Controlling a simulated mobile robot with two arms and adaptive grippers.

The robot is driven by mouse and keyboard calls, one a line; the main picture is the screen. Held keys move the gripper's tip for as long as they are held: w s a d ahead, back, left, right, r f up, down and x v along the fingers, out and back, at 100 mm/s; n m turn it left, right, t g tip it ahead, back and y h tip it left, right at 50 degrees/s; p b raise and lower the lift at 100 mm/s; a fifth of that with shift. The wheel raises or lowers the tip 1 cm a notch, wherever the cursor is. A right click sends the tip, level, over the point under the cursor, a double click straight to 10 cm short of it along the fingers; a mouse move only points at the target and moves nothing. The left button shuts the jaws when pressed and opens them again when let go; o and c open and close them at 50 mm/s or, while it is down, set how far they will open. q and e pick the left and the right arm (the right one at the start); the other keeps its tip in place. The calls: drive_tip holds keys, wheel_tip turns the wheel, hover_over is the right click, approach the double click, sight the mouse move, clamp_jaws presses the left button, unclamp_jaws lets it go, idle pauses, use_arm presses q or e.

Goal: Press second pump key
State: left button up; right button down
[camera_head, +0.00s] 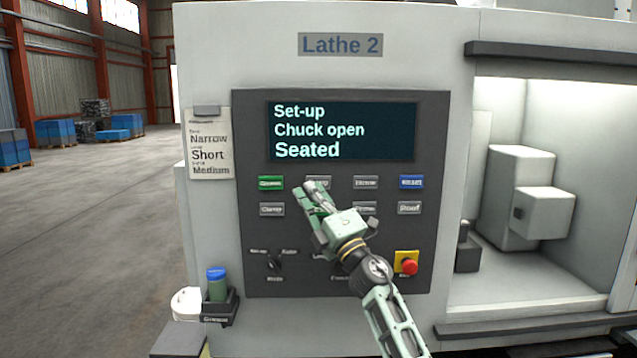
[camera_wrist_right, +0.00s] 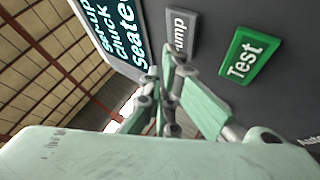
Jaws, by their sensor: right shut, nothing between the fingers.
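The dark control panel (camera_head: 440,240) of Lathe 2 faces me, with two rows of small keys below its screen (camera_head: 400,130). The grey pump key (camera_head: 325,181) is second in the top row, partly covered by my right gripper (camera_head: 312,187). In the right wrist view the key (camera_wrist_right: 181,33) shows the letters "ump". My right gripper is shut and empty, its fingertips (camera_wrist_right: 168,60) at the pump key's near edge; I cannot tell whether they touch it. A green Test key (camera_wrist_right: 243,55) is beside it in that view. My left gripper is out of view.
A green key (camera_head: 270,183) is left of the pump key, and a grey key (camera_head: 365,183) right. A red stop button (camera_head: 409,267) and a mode knob (camera_head: 274,262) sit lower. A blue-capped bottle (camera_head: 217,285) stands in a holder at lower left.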

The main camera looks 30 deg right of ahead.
drive_tip(key=s+a+p, duration=0.1)
drive_tip(key=s+p, duration=0.1)
drive_tip(key=s+a+p, duration=0.1)
drive_tip(key=s, duration=0.1)
drive_tip(key=shift+s+a, duration=0.1)
drive_tip(key=shift+a, duration=0.2)
drive_tip(key=shift+f, duration=0.1)
idle(0.8)
